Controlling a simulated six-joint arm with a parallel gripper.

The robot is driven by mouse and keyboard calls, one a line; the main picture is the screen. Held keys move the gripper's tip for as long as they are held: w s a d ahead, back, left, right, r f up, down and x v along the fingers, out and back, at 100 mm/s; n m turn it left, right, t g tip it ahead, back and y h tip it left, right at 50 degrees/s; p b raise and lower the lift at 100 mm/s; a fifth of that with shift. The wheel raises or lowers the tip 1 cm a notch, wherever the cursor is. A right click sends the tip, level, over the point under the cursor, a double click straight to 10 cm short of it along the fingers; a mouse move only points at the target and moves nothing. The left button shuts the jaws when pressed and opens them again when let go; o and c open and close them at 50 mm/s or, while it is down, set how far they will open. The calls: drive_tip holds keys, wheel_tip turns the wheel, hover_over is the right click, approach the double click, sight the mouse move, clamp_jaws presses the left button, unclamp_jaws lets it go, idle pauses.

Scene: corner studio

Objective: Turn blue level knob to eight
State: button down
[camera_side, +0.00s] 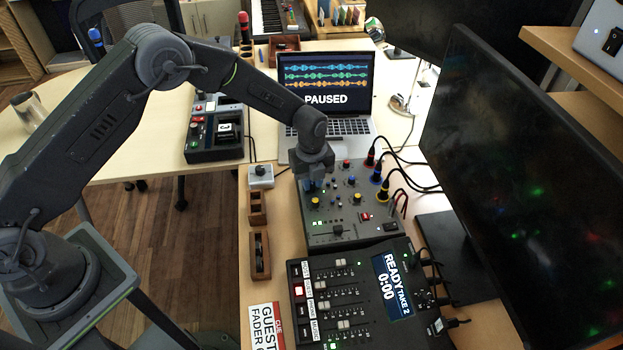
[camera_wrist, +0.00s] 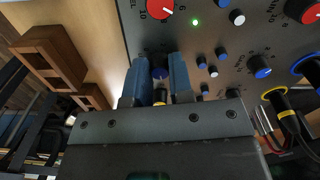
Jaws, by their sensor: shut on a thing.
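The blue level knob (camera_wrist: 160,72) sits between the two fingers of my gripper (camera_wrist: 161,70) in the wrist view, in the left column of knobs on the grey mixer panel. My gripper is shut on it. Its pointer and the scale around it are largely hidden by the fingers, so its setting cannot be read. In the side view my gripper (camera_side: 312,178) points down at the upper left of the mixer (camera_side: 340,228) and covers most of the knob.
A red knob (camera_wrist: 160,8) and a yellow knob (camera_wrist: 160,95) stand on either side in the same column. Another blue knob (camera_wrist: 260,66) is to the right. A laptop (camera_side: 325,85) reading PAUSED is behind, cables at right, and a fader console (camera_side: 365,300) in front.

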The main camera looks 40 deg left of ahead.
drive_tip(key=c, duration=1)
unclamp_jaws()
wheel_tip(320, 180, up, 14)
drive_tip(key=shift+f, duration=0.1)
